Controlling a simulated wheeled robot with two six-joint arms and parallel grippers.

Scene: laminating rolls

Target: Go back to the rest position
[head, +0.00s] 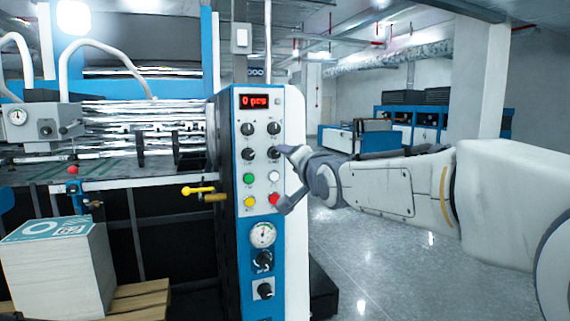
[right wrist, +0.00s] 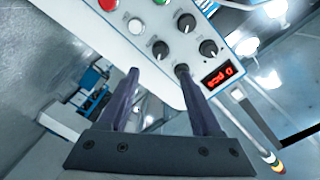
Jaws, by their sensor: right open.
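My right gripper (head: 285,180) reaches in from the right in the head view. It is open, with its fingers apart and nothing between them. Its tips are in front of the right edge of the control panel (head: 238,225). The upper tip overlaps a black knob (head: 274,154), and the lower tip is just below the red button (head: 274,200). I cannot tell whether either tip touches the panel. The right wrist view shows both fingers of the gripper (right wrist: 158,73) beside the panel (right wrist: 135,48). My left gripper is not in view.
The panel has several knobs, buttons and a red display (head: 255,101). A yellow-handled lever (head: 198,190) sticks out at its left. A paper stack (head: 60,270) stands on a wooden pallet (head: 138,300) at the lower left.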

